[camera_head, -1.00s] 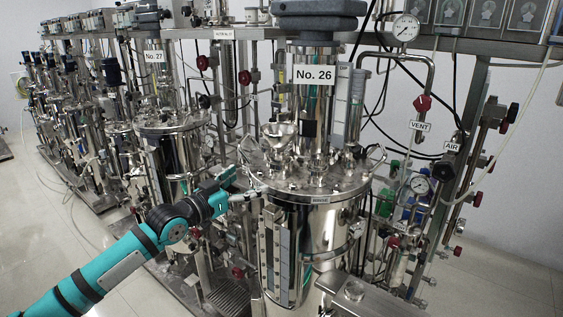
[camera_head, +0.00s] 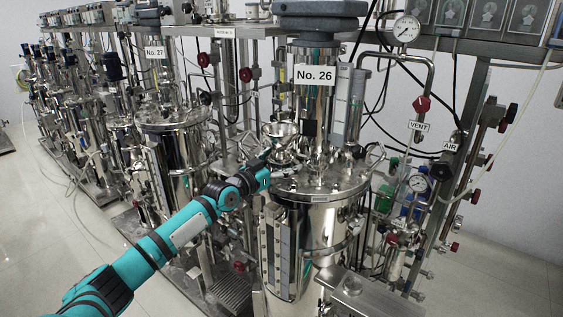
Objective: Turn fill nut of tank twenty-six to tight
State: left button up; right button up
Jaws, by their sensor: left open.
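Tank twenty-six (camera_head: 309,235) is a shiny steel vessel with a "No. 26" sign (camera_head: 314,75) on its upper column. A steel funnel (camera_head: 281,131) stands at the left of its lid (camera_head: 323,184). The fill nut cannot be made out clearly; several small fittings crowd the lid around the funnel. My left gripper (camera_head: 270,159) is at the lid's left edge, just below and in front of the funnel. It is open, but its fingers are small and dark against the metal. I cannot tell whether it touches anything. My right gripper is not in view.
Curved steel handles (camera_head: 375,157) rise from the lid. Tank twenty-seven (camera_head: 178,155) stands to the left. At the right are a VENT valve (camera_head: 421,104), gauges, an AIR valve and hoses. Free floor lies at the lower left.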

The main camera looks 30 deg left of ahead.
pick_arm(q)
jog(key=c, duration=1.2)
jog(key=shift+f+b, duration=0.15)
jog(key=shift+b, duration=0.55)
jog(key=m+h+b, duration=0.1)
jog(key=h+b, duration=0.1)
jog(key=b, duration=0.6)
jog(key=m+g+h+b, duration=0.1)
jog(key=h+b, duration=0.1)
jog(key=b, duration=0.7)
jog(key=shift+f+m, duration=0.1)
jog(key=shift+m, duration=0.2)
jog(key=shift+m+g+h+b, duration=0.4)
jog(key=shift+m+h+b, duration=0.3)
jog(key=shift+b, duration=0.55)
jog(key=shift+d+r+m+g+h, duration=0.1)
jog(key=shift+r+m+g+h, duration=0.2)
jog(key=shift+h, duration=0.3)
jog(key=shift+m+g+h, duration=0.6)
jog(key=shift+m+h, duration=0.1)
jog(key=shift+h, duration=0.2)
jog(key=shift+m+g+h+p, duration=0.35)
jog(key=shift+m+g+h, duration=0.15)
jog(key=shift+h, duration=0.1)
jog(key=shift+d+f+m+g+h, duration=0.1)
jog(key=shift+m+g+h, duration=0.2)
jog(key=shift+h, duration=0.1)
